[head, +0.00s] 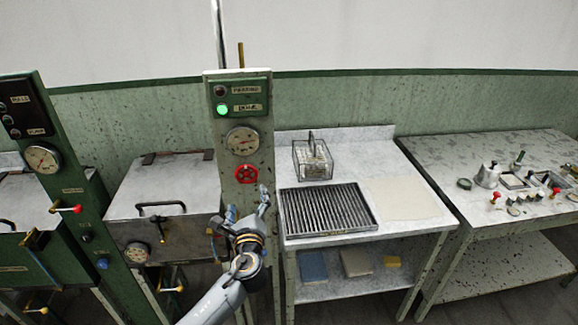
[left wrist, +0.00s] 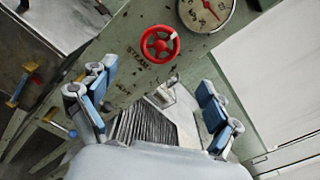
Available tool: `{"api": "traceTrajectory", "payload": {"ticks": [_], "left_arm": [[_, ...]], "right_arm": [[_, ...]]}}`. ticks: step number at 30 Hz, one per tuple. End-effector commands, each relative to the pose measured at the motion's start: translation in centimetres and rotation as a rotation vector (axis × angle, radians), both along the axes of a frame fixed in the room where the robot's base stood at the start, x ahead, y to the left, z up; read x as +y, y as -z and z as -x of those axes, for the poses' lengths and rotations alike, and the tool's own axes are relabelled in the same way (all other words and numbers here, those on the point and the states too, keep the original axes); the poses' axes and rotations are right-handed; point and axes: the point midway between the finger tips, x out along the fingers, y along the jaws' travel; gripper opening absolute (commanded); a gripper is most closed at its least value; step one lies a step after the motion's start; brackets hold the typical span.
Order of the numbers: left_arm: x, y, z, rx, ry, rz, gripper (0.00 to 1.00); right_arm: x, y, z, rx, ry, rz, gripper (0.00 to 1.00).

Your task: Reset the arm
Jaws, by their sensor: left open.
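My left gripper (head: 249,211) is raised in front of the green control column (head: 241,130), just below the red steam handwheel (head: 246,174). Its fingers are apart with nothing between them. In the left wrist view the two blue-padded fingers of the left gripper (left wrist: 152,108) stand wide apart. The red handwheel (left wrist: 160,44) shows beyond them, clear of both fingers. My right gripper is in neither view.
A white-topped table (head: 385,228) with a slatted metal rack (head: 327,209) and a wire basket (head: 313,160) stands right of the column. A lidded basin (head: 165,190) is to its left. A second table (head: 490,150) at far right holds small tools.

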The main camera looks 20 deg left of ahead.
Motion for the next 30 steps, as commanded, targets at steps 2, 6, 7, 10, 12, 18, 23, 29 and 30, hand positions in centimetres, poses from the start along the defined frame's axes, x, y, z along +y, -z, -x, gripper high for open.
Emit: {"api": "traceTrajectory", "payload": {"ticks": [2,6,7,10,12,18,23,29,30], "left_arm": [[0.0,0.0,0.0,0.0,0.0,0.0,0.89],[0.0,1.4,0.0,0.014,0.004,0.025,0.89],[0.0,2.3,0.1,0.023,0.006,0.042,0.89],[-0.3,7.3,0.5,0.072,0.016,0.139,0.89],[-0.6,12.2,1.2,0.117,0.019,0.244,0.89],[-2.0,27.0,5.7,0.241,-0.033,0.597,0.89],[-3.7,37.9,11.7,0.319,-0.142,0.883,0.89],[-6.2,49.6,21.4,0.373,-0.371,1.229,0.89],[-6.8,51.6,23.6,0.376,-0.43,1.294,0.89]], "right_arm": [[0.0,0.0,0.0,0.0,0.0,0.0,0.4],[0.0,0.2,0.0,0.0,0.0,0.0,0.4],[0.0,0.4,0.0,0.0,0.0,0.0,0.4],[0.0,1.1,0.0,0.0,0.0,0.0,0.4],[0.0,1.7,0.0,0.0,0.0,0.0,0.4],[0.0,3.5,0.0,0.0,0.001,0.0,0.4],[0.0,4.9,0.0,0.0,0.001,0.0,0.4],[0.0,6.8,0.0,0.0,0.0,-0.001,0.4],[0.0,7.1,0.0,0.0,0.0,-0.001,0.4]]}}
